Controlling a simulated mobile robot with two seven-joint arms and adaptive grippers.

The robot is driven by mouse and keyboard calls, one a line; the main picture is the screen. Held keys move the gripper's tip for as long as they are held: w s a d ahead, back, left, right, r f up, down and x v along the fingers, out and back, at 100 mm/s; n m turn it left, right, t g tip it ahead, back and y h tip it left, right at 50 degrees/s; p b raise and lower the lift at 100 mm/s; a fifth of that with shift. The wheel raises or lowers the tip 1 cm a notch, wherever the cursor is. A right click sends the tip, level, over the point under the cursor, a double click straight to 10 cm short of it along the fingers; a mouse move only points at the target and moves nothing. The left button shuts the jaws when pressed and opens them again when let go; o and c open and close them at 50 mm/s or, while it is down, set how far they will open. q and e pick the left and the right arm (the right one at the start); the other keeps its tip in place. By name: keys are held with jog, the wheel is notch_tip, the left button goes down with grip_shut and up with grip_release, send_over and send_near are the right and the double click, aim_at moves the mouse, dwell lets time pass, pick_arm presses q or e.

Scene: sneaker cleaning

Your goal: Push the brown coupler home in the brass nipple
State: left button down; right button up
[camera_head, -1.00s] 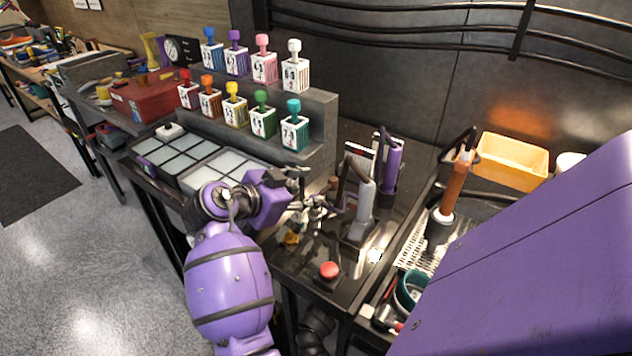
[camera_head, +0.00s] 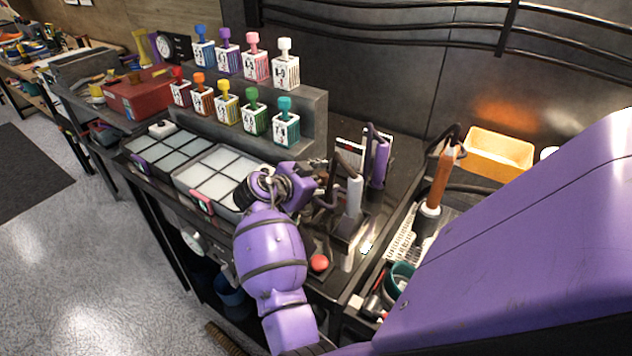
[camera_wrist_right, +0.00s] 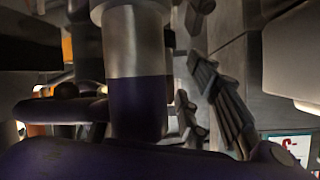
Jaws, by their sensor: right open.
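My right gripper (camera_head: 322,172) is open in the head view, above the dark bench just left of a white-handled tool (camera_head: 354,197) in its stand. Its dark ribbed fingers also show in the right wrist view (camera_wrist_right: 208,100). I see nothing clearly between them. I cannot make out the brown coupler or the brass nipple; my wrist and gripper cover part of the bench there. A silver and purple cylinder (camera_wrist_right: 137,75) stands close to the camera in the wrist view; I cannot tell what it is. My left gripper is not in view.
A purple-handled tool (camera_head: 379,160) and an orange-brown-handled tool (camera_head: 440,178) stand to the right. A red button (camera_head: 319,263) is on the front edge. A grey stepped rack (camera_head: 310,125) with coloured bottles and a compartment tray (camera_head: 177,183) lie left. A yellow bin (camera_head: 498,155) is behind.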

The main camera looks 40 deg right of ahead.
jog(key=shift+d+f, duration=0.15)
jog(key=shift+d, duration=0.05)
grip_shut()
jog(key=c, duration=0.8)
grip_release()
jog(key=shift+a, duration=0.1)
jog(key=shift+f, duration=0.1)
grip_shut()
